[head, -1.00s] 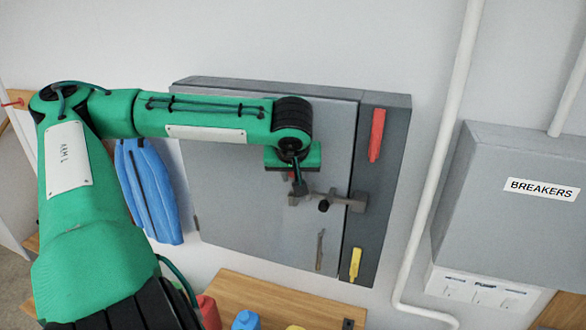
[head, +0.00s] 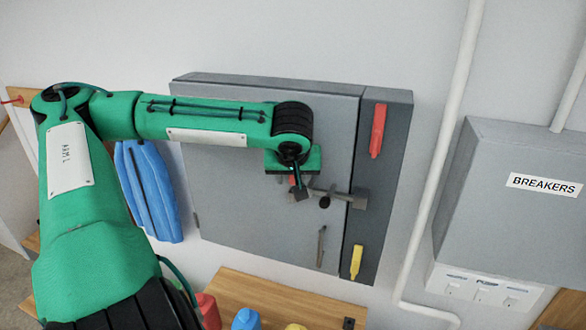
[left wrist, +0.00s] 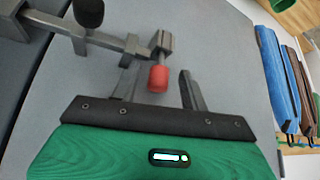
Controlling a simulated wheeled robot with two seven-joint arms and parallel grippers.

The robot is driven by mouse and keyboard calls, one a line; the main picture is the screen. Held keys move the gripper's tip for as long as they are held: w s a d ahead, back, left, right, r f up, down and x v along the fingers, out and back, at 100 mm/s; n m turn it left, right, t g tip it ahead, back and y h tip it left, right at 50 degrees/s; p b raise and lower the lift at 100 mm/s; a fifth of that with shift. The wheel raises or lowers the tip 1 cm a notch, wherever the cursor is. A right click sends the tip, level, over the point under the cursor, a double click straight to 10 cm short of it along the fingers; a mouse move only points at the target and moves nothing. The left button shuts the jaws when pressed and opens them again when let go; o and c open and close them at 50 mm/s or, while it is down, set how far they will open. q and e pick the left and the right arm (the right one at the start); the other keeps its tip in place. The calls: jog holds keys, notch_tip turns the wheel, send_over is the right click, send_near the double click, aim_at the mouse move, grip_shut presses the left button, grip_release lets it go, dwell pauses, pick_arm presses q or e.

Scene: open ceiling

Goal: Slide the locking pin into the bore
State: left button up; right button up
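The locking pin, with a red cylindrical head (left wrist: 158,78), shows in the left wrist view against a grey block (left wrist: 162,41) at the end of the latch bar (left wrist: 105,41). I cannot see the bore or tell how far in the pin is. My left gripper (left wrist: 157,85) is open, its two fingers on either side of the red head with visible gaps. In the head view the left gripper (head: 299,190) is in front of the cabinet door, over the bar's left end, and a sliver of red shows beside it. My right gripper is in neither view.
The grey cabinet (head: 265,235) has a red handle (head: 378,130) and a yellow one (head: 356,262). A black knob (head: 325,202) sticks out from the bar. Blue cloth (head: 150,190) hangs at left; a breaker box (head: 515,220) and pipe (head: 440,150) are at right.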

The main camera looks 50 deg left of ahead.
pick_arm(q)
jog(key=b+v, duration=0.4)
jog(key=v, duration=0.9)
jog(key=shift+r, duration=0.35)
jog(key=shift+s+d, duration=0.1)
